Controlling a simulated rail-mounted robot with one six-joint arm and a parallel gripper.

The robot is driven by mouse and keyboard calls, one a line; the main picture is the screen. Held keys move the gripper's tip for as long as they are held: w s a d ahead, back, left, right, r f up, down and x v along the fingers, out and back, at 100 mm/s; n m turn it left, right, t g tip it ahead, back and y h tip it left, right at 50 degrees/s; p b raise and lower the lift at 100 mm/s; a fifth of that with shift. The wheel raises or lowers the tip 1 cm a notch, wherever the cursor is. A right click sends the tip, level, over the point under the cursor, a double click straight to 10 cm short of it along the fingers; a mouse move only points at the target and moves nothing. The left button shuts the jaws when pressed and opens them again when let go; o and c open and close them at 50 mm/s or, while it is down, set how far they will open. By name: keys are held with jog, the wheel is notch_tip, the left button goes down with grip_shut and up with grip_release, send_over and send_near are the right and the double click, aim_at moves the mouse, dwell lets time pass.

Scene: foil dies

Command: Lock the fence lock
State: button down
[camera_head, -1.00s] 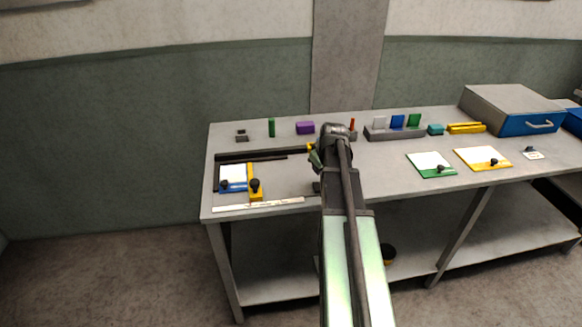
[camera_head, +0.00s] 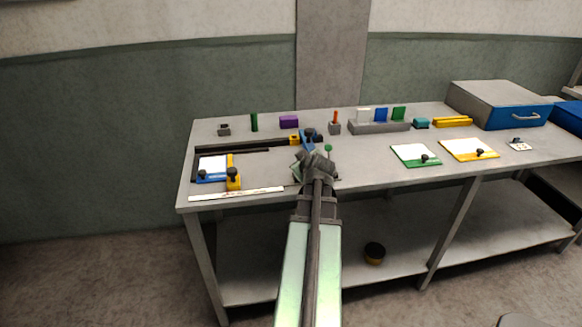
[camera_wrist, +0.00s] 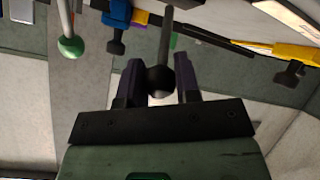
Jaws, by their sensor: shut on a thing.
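My gripper (camera_head: 300,174) is at the front edge of the bench in the head view, right of the black-framed foil station. In the wrist view my gripper (camera_wrist: 158,72) has its two purple-dark fingers on either side of a dark ball knob (camera_wrist: 160,82) on a thin dark rod, and is shut on it. This lever looks like the fence lock; in the head view my arm hides most of it. The yellow fence (camera_head: 233,178) with a black knob lies at the station's left, against a blue-edged white plate (camera_head: 212,168); the fence also shows in the wrist view (camera_wrist: 285,50).
A green-knobbed rod (camera_head: 328,148) stands just beyond my gripper, and also shows close by in the wrist view (camera_wrist: 70,46). A blue block with dark knobs (camera_head: 308,141) sits behind. Green (camera_head: 416,155) and yellow (camera_head: 469,149) framed plates lie right. A white ruler strip (camera_head: 236,194) lies along the front edge.

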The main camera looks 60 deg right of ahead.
dwell(0.4)
jog(key=c, duration=0.8)
grip_release()
